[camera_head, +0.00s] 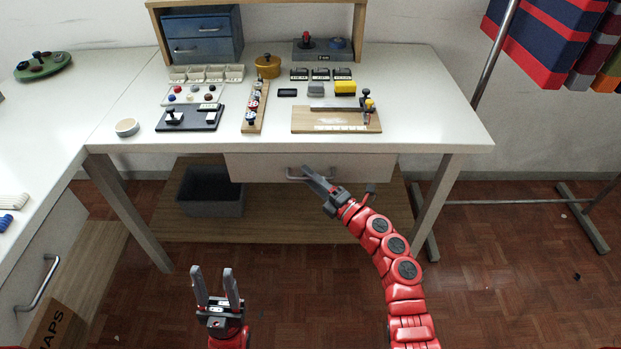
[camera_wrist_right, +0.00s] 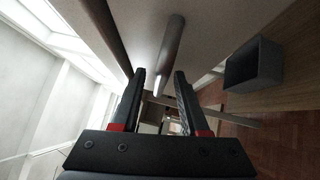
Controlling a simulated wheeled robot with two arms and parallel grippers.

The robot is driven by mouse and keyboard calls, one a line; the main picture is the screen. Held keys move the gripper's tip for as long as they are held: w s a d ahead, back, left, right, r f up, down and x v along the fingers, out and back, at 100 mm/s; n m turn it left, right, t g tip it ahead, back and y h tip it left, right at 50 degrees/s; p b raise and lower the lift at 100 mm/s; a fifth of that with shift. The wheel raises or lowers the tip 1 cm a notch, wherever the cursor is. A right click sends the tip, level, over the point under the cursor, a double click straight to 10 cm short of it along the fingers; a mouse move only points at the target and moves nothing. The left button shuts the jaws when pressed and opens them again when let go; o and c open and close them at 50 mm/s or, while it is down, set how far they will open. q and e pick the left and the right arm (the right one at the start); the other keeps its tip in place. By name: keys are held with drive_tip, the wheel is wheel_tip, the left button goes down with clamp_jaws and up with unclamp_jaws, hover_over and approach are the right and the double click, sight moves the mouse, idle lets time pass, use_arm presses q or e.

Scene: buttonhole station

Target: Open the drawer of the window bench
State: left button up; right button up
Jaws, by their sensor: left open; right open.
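The bench ahead has a pale drawer front (camera_head: 255,168) under its white top, and it looks shut. Its grey bar handle (camera_head: 294,179) is partly covered by my right gripper (camera_head: 313,178). In the right wrist view the handle (camera_wrist_right: 170,50) runs lengthwise towards the gap between the open fingers (camera_wrist_right: 160,75); contact cannot be told. My left gripper (camera_head: 215,272) is open and empty, low in front of the bench. A second drawer (camera_head: 62,240) with a bar handle (camera_head: 46,283) is in the left bench. Which one is called the window bench is not marked.
A dark grey bin (camera_head: 212,193) stands on the wooden lower shelf (camera_head: 300,215), left of my right arm. Bench legs (camera_head: 437,205) flank the drawer. A rack post (camera_head: 495,50) with striped cloths (camera_head: 550,40) stands at the right.

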clamp_jaws()
idle(1.5)
